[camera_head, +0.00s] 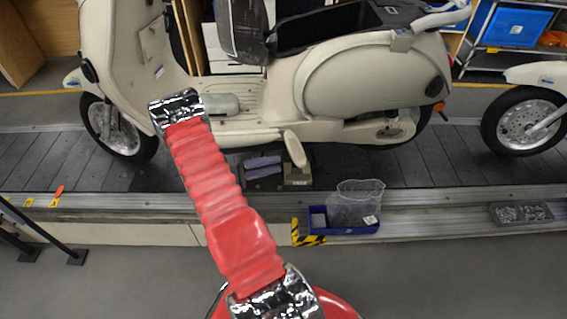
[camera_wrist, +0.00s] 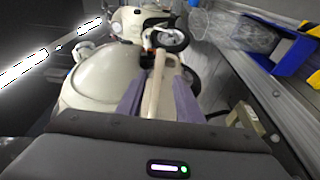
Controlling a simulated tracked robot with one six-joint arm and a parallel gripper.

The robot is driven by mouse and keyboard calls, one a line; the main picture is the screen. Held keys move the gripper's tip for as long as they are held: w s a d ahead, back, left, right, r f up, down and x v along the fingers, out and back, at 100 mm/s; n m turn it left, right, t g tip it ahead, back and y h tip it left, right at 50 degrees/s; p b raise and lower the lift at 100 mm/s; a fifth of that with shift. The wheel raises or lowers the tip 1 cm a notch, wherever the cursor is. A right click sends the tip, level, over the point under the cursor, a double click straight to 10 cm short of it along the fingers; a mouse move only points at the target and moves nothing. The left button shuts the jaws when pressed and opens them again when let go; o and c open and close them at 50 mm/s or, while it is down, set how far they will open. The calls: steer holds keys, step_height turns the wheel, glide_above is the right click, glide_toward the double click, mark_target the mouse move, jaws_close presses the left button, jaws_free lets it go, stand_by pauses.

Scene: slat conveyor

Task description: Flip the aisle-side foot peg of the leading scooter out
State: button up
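A cream scooter (camera_head: 340,85) stands upright on the slat conveyor and fills most of the head view. Its near-side foot peg (camera_head: 295,148), a cream rounded bar, slants down from the lower body edge. My gripper (camera_head: 275,166) shows as two purple fingers, parallel and apart, just left of the peg and pointing right. In the wrist view my gripper (camera_wrist: 159,76) is open, and a cream bar, apparently the foot peg (camera_wrist: 157,80), lies in the picture between the fingers. I cannot tell whether either finger touches it. The scooter body (camera_wrist: 100,80) is at left.
An olive box (camera_head: 297,180) lies just right of my gripper, below the peg. A blue bin (camera_head: 345,228) with a clear bag (camera_head: 355,200) sits at the conveyor's near edge. Another scooter's front wheel (camera_head: 522,121) stands at right. Slats (camera_head: 430,160) between the scooters are clear.

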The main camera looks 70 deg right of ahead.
steer(key=shift+v, duration=2.75)
